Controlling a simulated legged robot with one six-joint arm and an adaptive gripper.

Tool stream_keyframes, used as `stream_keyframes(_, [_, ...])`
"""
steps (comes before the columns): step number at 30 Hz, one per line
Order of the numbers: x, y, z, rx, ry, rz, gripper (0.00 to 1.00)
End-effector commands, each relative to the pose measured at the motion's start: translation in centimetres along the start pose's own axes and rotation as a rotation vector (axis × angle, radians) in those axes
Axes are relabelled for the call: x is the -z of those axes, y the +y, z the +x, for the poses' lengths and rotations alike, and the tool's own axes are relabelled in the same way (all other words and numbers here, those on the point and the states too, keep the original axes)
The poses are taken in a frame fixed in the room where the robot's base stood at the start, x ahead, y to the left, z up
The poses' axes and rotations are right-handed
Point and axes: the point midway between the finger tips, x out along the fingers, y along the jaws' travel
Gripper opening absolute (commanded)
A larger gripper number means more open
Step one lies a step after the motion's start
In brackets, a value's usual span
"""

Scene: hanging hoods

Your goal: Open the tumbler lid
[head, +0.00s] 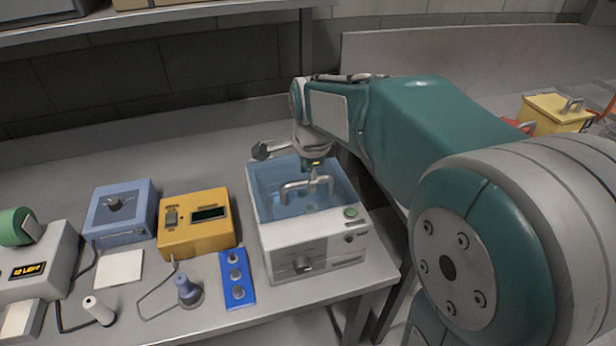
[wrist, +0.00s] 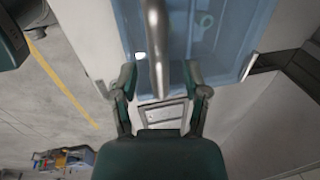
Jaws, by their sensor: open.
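The tumbler is a white box (head: 300,252) with a knob and a green button on its front. Its blue see-through lid (head: 335,203) lies on top and looks shut. A grey bar handle (head: 293,187) stands up from the lid. My gripper (head: 316,166) is over the lid at the handle, partly hidden by my arm. In the wrist view my gripper (wrist: 160,74) is open, one finger on each side of the handle (wrist: 155,30). I cannot tell if either finger touches it. The blue lid (wrist: 218,45) shows behind.
Left of the tumbler are a blue switch panel (head: 237,280), a yellow meter box (head: 195,228) and a blue box (head: 117,214). A soldering station (head: 40,262) is at far left. A shelf (head: 150,18) hangs above. The bench's right edge is close to the tumbler.

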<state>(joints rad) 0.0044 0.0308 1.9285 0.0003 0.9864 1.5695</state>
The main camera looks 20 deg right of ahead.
Motion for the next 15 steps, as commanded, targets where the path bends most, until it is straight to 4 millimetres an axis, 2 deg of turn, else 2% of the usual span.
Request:
stream_keyframes(3, [0.00, 0.03, 0.75, 0.000, 0.000, 0.000, 0.60])
stream_keyframes(11, [0.00, 0.02, 0.87, 0.001, 0.000, 0.000, 0.60])
stream_keyframes(14, [0.00, 0.02, 0.86, 0.001, 0.000, 0.000, 0.19])
stream_keyframes(15, [0.00, 0.02, 0.85, 0.001, 0.000, 0.000, 0.02])
